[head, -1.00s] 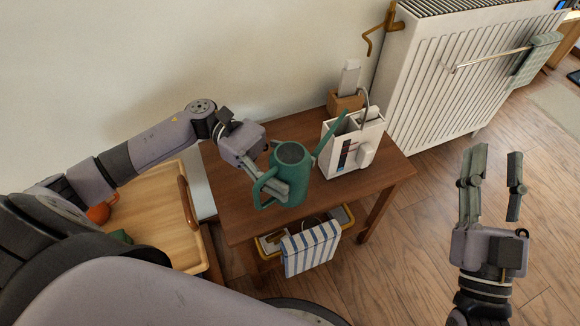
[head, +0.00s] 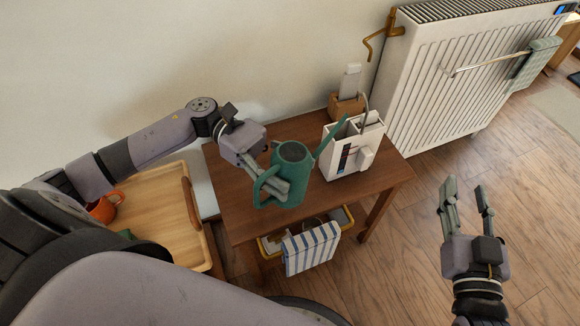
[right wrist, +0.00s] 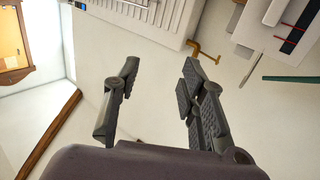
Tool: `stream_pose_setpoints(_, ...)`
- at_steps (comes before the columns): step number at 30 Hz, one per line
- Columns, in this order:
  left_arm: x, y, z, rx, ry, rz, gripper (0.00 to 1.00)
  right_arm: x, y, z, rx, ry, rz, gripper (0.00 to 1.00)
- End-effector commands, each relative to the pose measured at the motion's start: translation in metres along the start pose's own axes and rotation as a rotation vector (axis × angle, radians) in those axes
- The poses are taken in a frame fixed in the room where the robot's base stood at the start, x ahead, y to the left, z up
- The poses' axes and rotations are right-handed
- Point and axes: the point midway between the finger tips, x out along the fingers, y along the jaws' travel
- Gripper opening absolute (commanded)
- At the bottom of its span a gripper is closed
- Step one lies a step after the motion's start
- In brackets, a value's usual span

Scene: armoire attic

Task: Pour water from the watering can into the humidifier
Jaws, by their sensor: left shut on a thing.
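The green watering can (head: 290,180) is at the front of the small wooden table, upright, with its spout pointing up and right toward the humidifier. My left gripper (head: 284,188) is shut on its handle side. Whether the can's base touches the table is hard to tell. The white box-shaped humidifier (head: 340,158) stands behind and to the right, with a dark panel and open top compartments. The spout tip is close to its left top edge; contact is unclear. My right gripper (head: 467,196) is open and empty over the floor at right; its fingers also show apart in the right wrist view (right wrist: 158,100).
A wooden block with a white device (head: 347,100) stands behind the humidifier. A white radiator (head: 440,85) with a brass valve is at the back right. A striped cloth (head: 311,247) hangs from a yellow-rimmed bin under the table. A wooden tray (head: 165,225) is at left.

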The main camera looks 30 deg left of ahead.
Motion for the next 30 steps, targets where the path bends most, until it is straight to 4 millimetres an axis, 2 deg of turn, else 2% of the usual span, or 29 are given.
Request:
stream_pose_setpoints(18, -0.001, -0.004, 0.011, -0.054, 0.006, -0.001, 0.19, -0.015, 0.007, 0.051, -0.003, -0.287, 0.017, 0.38)
stream_pose_setpoints(30, -0.001, -0.004, 0.013, -0.072, 0.008, -0.001, 0.19, -0.024, 0.01, 0.067, -0.003, -0.376, 0.022, 0.38)
